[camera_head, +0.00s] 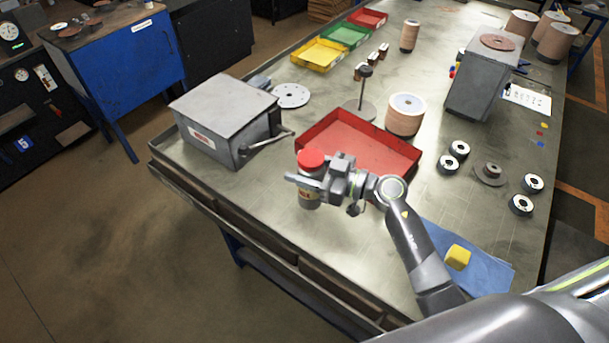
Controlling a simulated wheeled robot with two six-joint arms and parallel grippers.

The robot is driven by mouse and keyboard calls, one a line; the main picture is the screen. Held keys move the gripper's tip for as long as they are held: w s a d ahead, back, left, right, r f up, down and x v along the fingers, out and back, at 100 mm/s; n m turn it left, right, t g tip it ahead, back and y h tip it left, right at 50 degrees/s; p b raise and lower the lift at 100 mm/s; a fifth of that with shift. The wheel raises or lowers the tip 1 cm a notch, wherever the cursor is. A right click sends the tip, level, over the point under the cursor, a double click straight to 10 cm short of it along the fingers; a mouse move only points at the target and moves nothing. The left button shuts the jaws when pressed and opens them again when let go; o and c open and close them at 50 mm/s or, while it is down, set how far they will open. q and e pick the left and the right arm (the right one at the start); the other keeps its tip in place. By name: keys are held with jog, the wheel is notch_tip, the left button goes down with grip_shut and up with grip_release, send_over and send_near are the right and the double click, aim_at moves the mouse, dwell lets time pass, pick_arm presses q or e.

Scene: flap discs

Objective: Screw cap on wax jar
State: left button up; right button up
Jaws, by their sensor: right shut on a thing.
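My right gripper (308,178) reaches in from the right and is shut at the cap and jar top; the fingers partly hide where cap and jar meet. I cannot tell whether the cap is seated or turned down. My left gripper is out of view.
A red tray (340,124) lies just behind the jar. A grey box with a crank (228,112) stands to the left. A blue cloth (490,268) with a yellow block (457,257) lies near my right arm. Several black-and-white rings (447,164) lie to the right.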

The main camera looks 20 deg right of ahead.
aim_at(304, 155)
notch_tip(304, 155, up, 7)
jog(key=shift+f+p, duration=0.2)
jog(key=shift+p, duration=0.2)
jog(key=o, duration=0.5)
jog(key=c, duration=0.7)
jog(key=shift+f, duration=0.1)
jog(key=shift+c, duration=0.2)
